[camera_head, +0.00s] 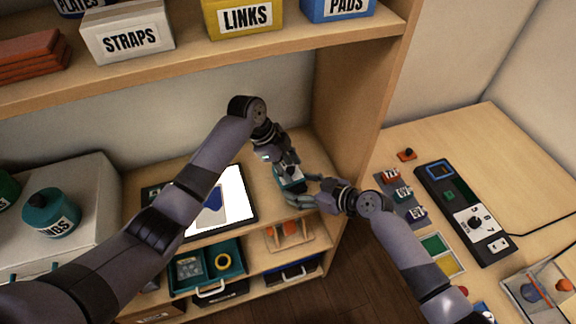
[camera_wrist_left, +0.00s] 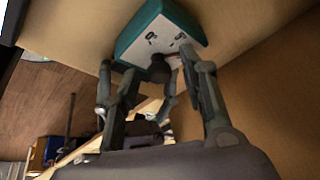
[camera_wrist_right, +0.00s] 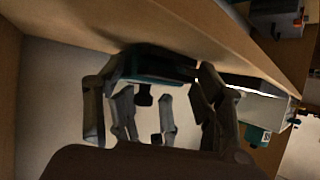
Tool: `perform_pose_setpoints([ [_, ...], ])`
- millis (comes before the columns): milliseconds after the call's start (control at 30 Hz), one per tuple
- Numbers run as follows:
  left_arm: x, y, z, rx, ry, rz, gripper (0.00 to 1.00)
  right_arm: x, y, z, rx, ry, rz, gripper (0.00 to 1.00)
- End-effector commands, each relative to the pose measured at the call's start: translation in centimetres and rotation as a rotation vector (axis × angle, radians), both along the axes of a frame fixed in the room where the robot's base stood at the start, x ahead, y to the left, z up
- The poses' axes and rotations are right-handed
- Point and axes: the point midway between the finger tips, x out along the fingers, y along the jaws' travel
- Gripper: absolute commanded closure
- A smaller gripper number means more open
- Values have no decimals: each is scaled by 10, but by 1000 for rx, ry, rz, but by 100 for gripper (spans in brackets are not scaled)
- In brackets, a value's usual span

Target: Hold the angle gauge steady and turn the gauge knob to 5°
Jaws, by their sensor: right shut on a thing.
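The angle gauge (camera_head: 291,178) is a small teal box with a white marked face, above the wooden shelf beside the tablet. In the left wrist view its white face (camera_wrist_left: 162,40) shows two dark marks and the black gauge knob (camera_wrist_left: 159,70). My left gripper (camera_head: 284,164) is at the gauge, its fingers apart on either side of the knob; contact is not clear. My right gripper (camera_head: 309,192) is shut on the gauge's body from the right. The right wrist view shows the gauge (camera_wrist_right: 152,66) between its fingers. The angle reading is too small to make out.
A tablet (camera_head: 236,190) lies left of the gauge, partly behind my left arm. The shelf's side wall (camera_head: 350,110) stands close on the right. Labelled bins, including STRAPS (camera_head: 128,35), sit on the upper shelf. A teal drawer (camera_head: 208,268) is below.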

Motion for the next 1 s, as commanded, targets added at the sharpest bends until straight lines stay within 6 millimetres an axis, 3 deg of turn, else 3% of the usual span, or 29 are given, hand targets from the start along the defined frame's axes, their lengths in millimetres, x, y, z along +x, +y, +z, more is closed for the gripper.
perform_pose_setpoints([
  [567,0,0,0,0,0,0,100,0,0,0,1,-1,0,53],
  [1000,0,1,0,-3,-4,49,100,0,0,0,1,-1,0,53],
])
